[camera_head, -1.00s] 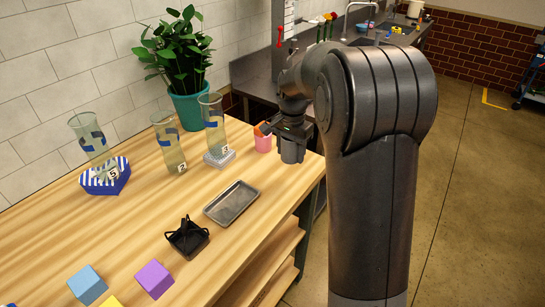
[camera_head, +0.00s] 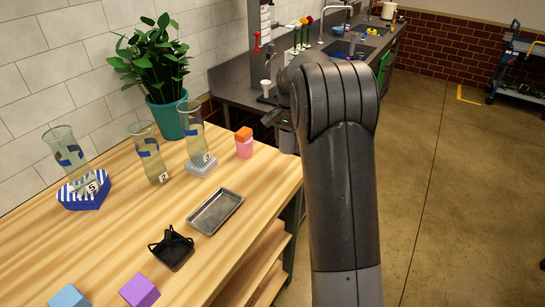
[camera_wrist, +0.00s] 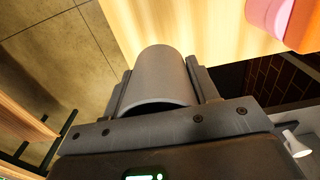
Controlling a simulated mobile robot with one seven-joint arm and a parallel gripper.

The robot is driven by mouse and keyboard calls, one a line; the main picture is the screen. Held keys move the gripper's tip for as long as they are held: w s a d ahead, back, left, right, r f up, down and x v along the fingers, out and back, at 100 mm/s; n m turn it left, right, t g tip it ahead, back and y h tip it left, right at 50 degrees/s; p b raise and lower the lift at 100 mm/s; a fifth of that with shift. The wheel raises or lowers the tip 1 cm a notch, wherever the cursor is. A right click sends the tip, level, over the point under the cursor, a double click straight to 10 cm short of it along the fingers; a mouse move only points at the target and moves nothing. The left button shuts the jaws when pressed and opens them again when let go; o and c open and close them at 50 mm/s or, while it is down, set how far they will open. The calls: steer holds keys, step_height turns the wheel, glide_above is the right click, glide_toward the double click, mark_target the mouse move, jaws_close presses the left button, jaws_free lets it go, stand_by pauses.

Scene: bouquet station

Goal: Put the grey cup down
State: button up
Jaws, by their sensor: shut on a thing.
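The grey cup (camera_wrist: 160,75) is held between the two fingers of my gripper (camera_wrist: 163,88) in the wrist view. The gripper is shut on it, and the cup's near rim shows close to the palm. In the head view my gripper (camera_head: 274,119) is partly hidden behind my own arm. Part of the grey cup (camera_head: 288,141) shows beside the arm, at the far right corner of the wooden table (camera_head: 110,235). I cannot tell its height above the surface.
A pink cup (camera_head: 244,151) with an orange block (camera_head: 243,134) stands left of my gripper. Numbered glass vases (camera_head: 192,125), a metal tray (camera_head: 215,212) and a black holder (camera_head: 171,250) stand on the table. A dark counter (camera_head: 232,92) lies behind.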

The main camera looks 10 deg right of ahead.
glide_above(272, 163)
step_height(272, 163, down, 3)
steer(key=shift+d+f, duration=0.1)
steer(key=shift+d, duration=0.05)
steer(key=shift+f, duration=1.95)
steer(key=shift+f, duration=0.1)
steer(key=o, duration=1.1)
steer(key=shift+c, duration=0.2)
